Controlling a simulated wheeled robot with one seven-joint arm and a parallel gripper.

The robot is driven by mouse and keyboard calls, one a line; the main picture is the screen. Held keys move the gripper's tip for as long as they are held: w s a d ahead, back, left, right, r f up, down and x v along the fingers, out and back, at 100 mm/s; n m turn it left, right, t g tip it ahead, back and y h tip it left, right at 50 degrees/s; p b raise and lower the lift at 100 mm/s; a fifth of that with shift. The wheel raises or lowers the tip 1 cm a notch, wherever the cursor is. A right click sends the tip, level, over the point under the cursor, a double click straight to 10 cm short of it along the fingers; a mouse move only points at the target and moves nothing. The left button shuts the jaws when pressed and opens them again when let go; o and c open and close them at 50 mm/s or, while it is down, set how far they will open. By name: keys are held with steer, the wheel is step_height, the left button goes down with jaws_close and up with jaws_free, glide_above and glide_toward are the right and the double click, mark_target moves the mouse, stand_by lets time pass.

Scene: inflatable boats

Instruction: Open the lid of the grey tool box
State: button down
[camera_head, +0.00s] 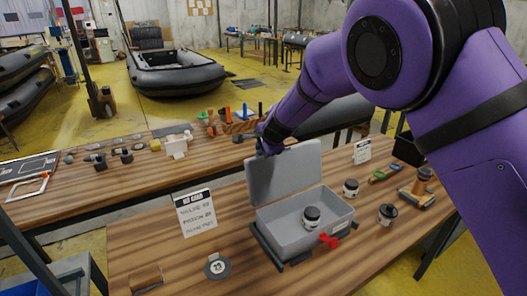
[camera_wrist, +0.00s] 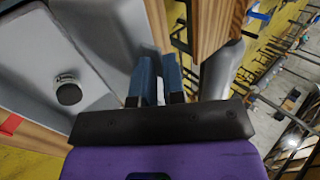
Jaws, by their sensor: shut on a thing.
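The grey tool box (camera_head: 270,229) stands on the front wooden table, with its lid (camera_head: 285,172) raised about upright at the back. A jar with a black cap (camera_head: 311,216) stands inside the box; it also shows in the wrist view (camera_wrist: 68,92). A red piece (camera_head: 328,241) is at the box's front side. My gripper (camera_head: 268,146) is at the top left edge of the lid. In the wrist view its blue fingers (camera_wrist: 157,70) are shut on the lid edge; the exact contact is partly hidden.
Right of the box stand more jars (camera_head: 350,188) and a brown-topped item (camera_head: 424,180). A sign (camera_head: 196,213) and a round grey disc (camera_head: 217,267) are left of it. A second table (camera_head: 110,178) with small parts lies behind. An inflatable boat (camera_head: 175,72) rests farther back.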

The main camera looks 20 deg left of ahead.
steer(key=shift+w+a+f, duration=0.2)
steer(key=shift+f, duration=0.05)
steer(key=shift+w, duration=0.1)
steer(key=shift+f, duration=0.2)
stand_by(0.4)
steer(key=c, duration=1.3)
jaws_free()
steer(key=v, duration=1.1)
steer(key=shift+w+a+r, duration=0.15)
steer(key=shift+a+r, duration=0.15)
steer(key=shift+r, duration=0.05)
